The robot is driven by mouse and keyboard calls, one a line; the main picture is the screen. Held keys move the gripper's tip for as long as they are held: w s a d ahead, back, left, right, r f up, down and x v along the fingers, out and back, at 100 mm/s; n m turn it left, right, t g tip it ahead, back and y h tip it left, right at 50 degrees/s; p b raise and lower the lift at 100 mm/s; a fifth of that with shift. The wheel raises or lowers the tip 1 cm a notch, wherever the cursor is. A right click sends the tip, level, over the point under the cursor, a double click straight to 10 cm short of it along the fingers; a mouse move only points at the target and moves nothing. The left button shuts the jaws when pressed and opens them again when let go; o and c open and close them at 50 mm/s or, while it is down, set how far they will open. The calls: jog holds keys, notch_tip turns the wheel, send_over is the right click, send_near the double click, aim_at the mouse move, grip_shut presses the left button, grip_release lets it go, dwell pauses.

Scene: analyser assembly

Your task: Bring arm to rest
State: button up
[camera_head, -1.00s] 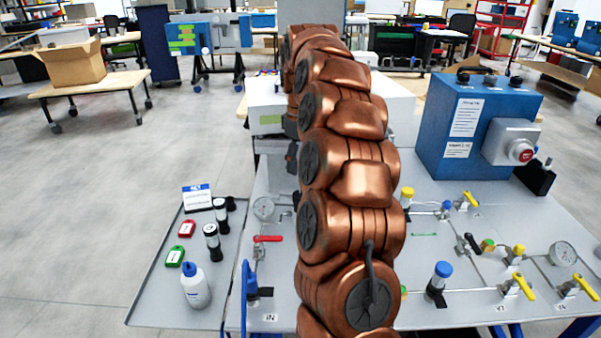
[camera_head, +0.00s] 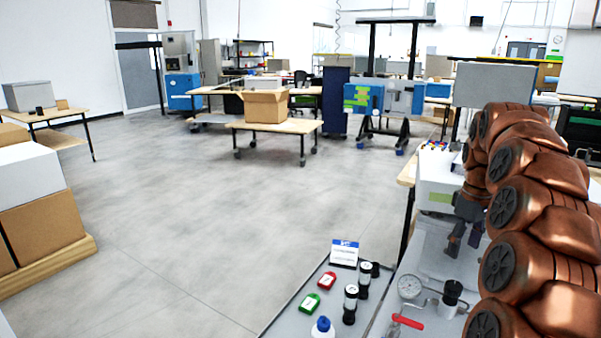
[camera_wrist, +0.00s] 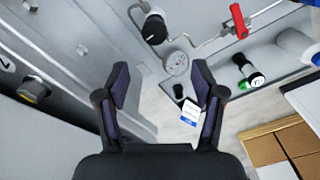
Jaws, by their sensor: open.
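My copper-coloured arm runs up the right side of the head view. My gripper (camera_head: 463,242) shows beyond it, dark, pointing down over the table beside a white box. In the wrist view my gripper (camera_wrist: 160,80) has its two dark fingers spread apart, with nothing between them. Below and beyond the fingers lie the grey panel surface, a round gauge (camera_wrist: 176,63) and a white-and-blue label card (camera_wrist: 190,112). The gripper appears apart from these things. Part of the table is hidden behind my arm.
The table holds a red-handled valve (camera_head: 407,321), a gauge (camera_head: 410,287) and a black knob (camera_head: 452,291). A side tray (camera_head: 290,308) holds black-and-white cylinders, red and green tags and a blue-capped bottle (camera_head: 322,328). Boxes (camera_head: 45,230) stand on a pallet at left; open floor lies between.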

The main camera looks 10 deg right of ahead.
jog(key=s+a+r+p, duration=0.1)
jog(key=s+a+p, duration=0.1)
jog(key=s+a, duration=0.55)
jog(key=s+a+r+p, duration=0.15)
jog(key=s+a, duration=0.35)
jog(key=a, duration=0.5)
jog(key=s+a+f+m+p, duration=0.1)
jog(key=s+a+f, duration=0.1)
jog(key=s, duration=0.5)
jog(key=s+a+f+m+g+p, duration=0.1)
jog(key=s+a+f, duration=0.1)
jog(key=s, duration=0.5)
jog(key=s+a+f+m+p, duration=0.1)
jog(key=s+a, duration=0.3)
jog(key=s, duration=0.4)
jog(key=shift+f+m+g, duration=0.4)
jog(key=shift+f+m, duration=0.1)
jog(key=shift+d, duration=0.1)
